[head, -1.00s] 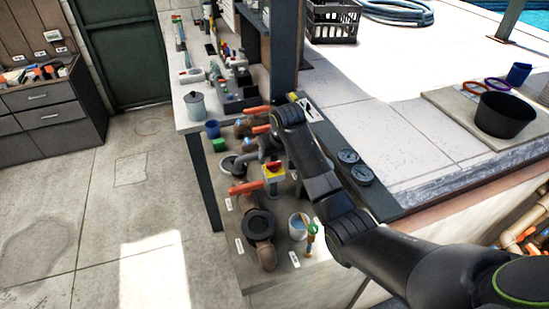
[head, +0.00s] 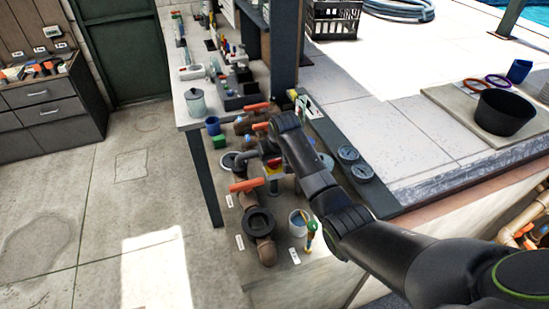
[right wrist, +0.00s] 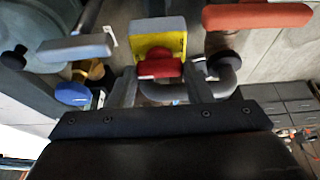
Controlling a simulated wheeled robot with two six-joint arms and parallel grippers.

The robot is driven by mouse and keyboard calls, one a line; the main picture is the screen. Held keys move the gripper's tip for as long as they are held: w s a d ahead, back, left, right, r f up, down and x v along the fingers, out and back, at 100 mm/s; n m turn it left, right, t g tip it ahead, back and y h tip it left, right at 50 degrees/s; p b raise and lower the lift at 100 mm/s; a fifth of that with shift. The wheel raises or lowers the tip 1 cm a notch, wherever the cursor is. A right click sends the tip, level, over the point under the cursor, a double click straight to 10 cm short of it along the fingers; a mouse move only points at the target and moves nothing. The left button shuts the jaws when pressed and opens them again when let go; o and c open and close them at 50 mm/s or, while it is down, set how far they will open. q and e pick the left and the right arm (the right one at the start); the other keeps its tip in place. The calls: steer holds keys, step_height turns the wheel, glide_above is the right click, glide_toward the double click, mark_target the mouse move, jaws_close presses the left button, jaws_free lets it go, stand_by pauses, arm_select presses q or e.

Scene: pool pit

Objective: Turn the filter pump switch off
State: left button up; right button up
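The switch is a yellow plate (right wrist: 160,40) with a red knob (right wrist: 160,66) under a grey cover, in the right wrist view. In the head view the yellow-and-red switch (head: 273,169) sits among the pipes on the bench, partly hidden by my right gripper. My right gripper (head: 262,158) is just beside the switch at the end of the black arm. In the right wrist view its two fingers (right wrist: 163,90) stand apart, with the red knob ahead between them. I cannot tell whether they touch it. My left gripper is not in view.
Orange-handled valves (head: 246,185) and brown pipes stand close around the switch. A small bucket (head: 298,223) stands at the bench's near end. Two round gauges (head: 348,153) lie right of the arm. A pale canister (head: 195,104) stands on the bench further back. The floor at left is clear.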

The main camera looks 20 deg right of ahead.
steer(key=c, duration=0.3)
